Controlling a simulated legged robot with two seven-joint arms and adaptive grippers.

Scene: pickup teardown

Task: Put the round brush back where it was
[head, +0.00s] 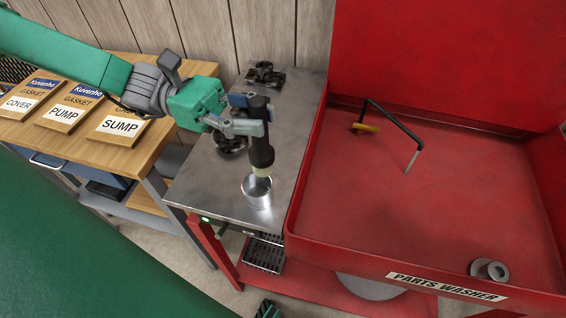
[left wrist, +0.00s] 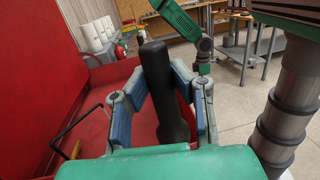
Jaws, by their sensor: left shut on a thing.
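My left gripper (head: 250,116) is shut on the round brush (head: 261,150), around its thick black handle. The brush hangs nearly upright with its pale bristle end down. In the left wrist view the black handle (left wrist: 163,85) stands between the blue-padded fingers. A shiny metal cup (head: 258,194) stands on the steel bench top, directly below the bristles in the head view. The bristle tip overlaps the cup's back rim; I cannot tell whether it is inside or just above.
The steel bench (head: 215,180) also holds a dark round part (head: 231,143) behind the gripper and another dark part (head: 264,75) at the back. The red parts washer (head: 440,200) adjoins on the right, with raised walls. A wooden table (head: 90,148) with gasket boxes stands left.

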